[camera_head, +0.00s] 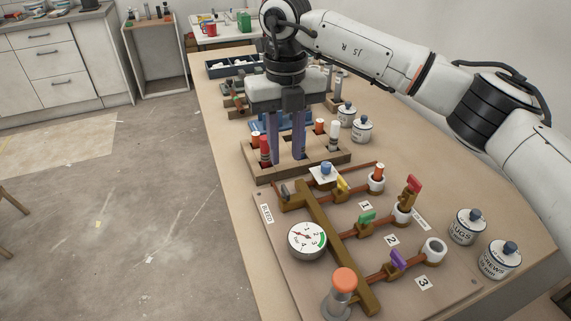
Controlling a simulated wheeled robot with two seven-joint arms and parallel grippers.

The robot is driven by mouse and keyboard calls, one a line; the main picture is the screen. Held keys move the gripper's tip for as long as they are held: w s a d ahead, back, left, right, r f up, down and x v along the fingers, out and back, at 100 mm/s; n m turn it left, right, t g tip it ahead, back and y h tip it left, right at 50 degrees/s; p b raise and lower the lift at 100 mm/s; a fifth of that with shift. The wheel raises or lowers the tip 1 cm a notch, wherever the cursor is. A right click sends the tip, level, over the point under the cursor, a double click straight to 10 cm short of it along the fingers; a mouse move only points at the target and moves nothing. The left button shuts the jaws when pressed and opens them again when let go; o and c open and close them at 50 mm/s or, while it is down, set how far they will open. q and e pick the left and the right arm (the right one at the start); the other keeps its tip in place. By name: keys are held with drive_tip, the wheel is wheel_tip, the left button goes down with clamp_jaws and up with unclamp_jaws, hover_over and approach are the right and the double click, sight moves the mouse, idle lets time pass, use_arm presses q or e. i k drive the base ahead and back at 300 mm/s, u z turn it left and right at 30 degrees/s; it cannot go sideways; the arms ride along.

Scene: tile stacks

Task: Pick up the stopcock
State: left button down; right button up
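A brass piece with a red handle (411,190), which looks like a stopcock, stands upright at the middle white port (402,216) of the pipe board (290,262). Smaller brass valves with yellow (342,184), green (367,217) and purple (398,259) handles sit along the board's pipes. My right gripper (285,158) points down over the wooden rack (312,166) behind the board. Its two fingers are apart with nothing visible held between them, and they hide part of the rack. My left gripper is out of view.
The rack holds a red-topped piece (265,148) and a white-topped piece (335,129). A gauge (307,240) and an orange-topped cylinder (343,285) stand on the board. Labelled jars (466,226) stand at the right. Blue bins (232,66) are at the back.

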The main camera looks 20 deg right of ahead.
sight(407, 200)
drive_tip(key=k, duration=1.5)
